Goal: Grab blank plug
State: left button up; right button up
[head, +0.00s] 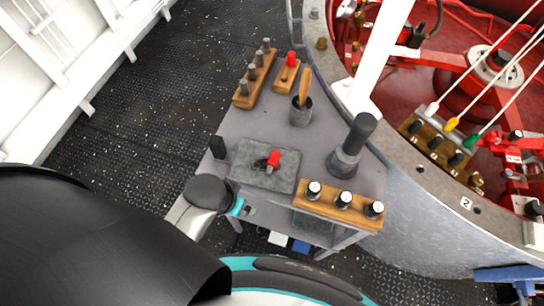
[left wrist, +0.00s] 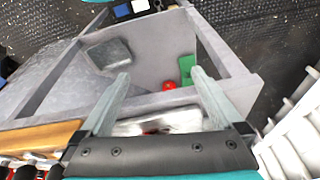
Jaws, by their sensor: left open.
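No part in view is clearly marked as the blank plug. On the grey cart top (head: 225,128), a wooden rack (head: 243,101) holds several grey plugs, and a small wooden block (head: 282,84) carries a red-topped piece (head: 291,58). A wooden strip (head: 325,207) along the near right edge holds three black knobs with pale tops. My left gripper (head: 237,207) is at the cart's near left edge. In the left wrist view it (left wrist: 160,76) is open, with nothing between its fingers, above the lower shelf. My right gripper is out of view.
A grey plate with a red handle (head: 273,158), a large dark cylinder (head: 352,145) and a cup with a wooden handle (head: 300,113) stand on the cart. A red item (left wrist: 168,86), green piece (left wrist: 187,68) and grey block (left wrist: 112,52) lie lower. A curved wall adjoins right.

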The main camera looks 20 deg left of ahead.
pick_arm(q)
jog(key=w+r+t, duration=0.2)
jog(key=w+r, duration=0.1)
jog(key=r, duration=0.8)
jog(key=w+r+m+t, duration=0.7)
jog(key=w+r+t, duration=0.3)
jog(key=w+r, duration=0.55)
jog(key=d+r+m+h, duration=1.4)
jog(key=d+m+h, duration=0.1)
jog(key=m, duration=0.7)
jog(key=s+d+f+m+g+h, duration=0.25)
jog(key=s+d+m+g, duration=0.25)
jog(key=m+g, duration=0.4)
jog(key=m+g+y, duration=0.6)
jog(key=m+y, duration=0.8)
jog(key=y, duration=0.1)
send_near(272, 160)
jog(key=x, duration=0.2)
jog(key=shift+s+a+f, duration=0.1)
jog(key=shift+s+f, duration=0.1)
jog(key=shift+f, duration=0.15)
jog(key=shift+h, duration=0.25)
jog(key=shift+x, duration=3.05)
jog(key=shift+w, duration=0.15)
